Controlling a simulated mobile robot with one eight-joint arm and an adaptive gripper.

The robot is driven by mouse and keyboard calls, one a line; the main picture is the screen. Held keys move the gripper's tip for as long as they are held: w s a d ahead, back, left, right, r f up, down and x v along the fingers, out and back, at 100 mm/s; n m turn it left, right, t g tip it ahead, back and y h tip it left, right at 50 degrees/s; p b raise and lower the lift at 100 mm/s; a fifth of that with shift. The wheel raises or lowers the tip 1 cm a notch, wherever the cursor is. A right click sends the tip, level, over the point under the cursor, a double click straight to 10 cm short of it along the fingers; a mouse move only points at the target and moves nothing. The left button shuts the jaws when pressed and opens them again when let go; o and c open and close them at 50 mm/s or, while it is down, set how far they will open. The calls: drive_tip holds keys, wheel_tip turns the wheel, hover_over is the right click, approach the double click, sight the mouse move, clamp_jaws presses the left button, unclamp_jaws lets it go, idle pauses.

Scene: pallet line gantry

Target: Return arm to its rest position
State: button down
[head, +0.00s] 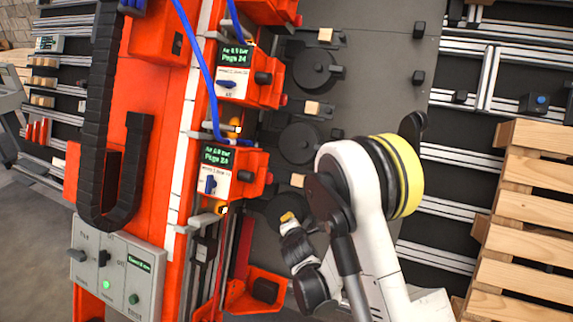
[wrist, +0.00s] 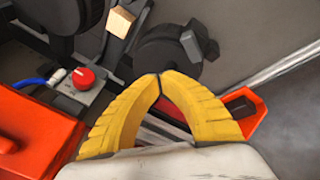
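My gripper (wrist: 159,77) shows two ribbed yellow fingers in the wrist view. Their tips meet, and nothing shows held between them; the gap below the tips shows rails and a red part behind. In the head view my gripper (head: 288,217) is small and partly hidden by my own arm. My white arm with a yellow band reaches over the dark panel at lower centre, bent, with the gripper close to the orange gantry's right side.
The orange gantry (head: 150,85) carries valve units with green displays (head: 216,156) and blue hoses (head: 205,75). Black discs (head: 315,70) with wooden blocks line the dark panel (head: 385,70). A grey control box (head: 116,270) stands lower left, wooden pallets (head: 520,250) at right.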

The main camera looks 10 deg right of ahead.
drive_tip(key=s+d+r+m+g, duration=0.1)
drive_tip(key=s+d+r+m, duration=0.2)
drive_tip(key=s+r+m, duration=0.4)
drive_tip(key=s+d+r+m+g, duration=0.2)
drive_tip(key=s+d+r+m, duration=0.25)
drive_tip(key=r, duration=0.45)
drive_tip(key=s+r+m+g, duration=0.2)
drive_tip(key=s+m, duration=1)
drive_tip(key=s, duration=1.1)
drive_tip(key=shift+s+d+r+g+y, duration=0.3)
drive_tip(key=shift+s+d+g, duration=0.05)
drive_tip(key=shift+d+g, duration=0.15)
drive_tip(key=shift+w, duration=0.1)
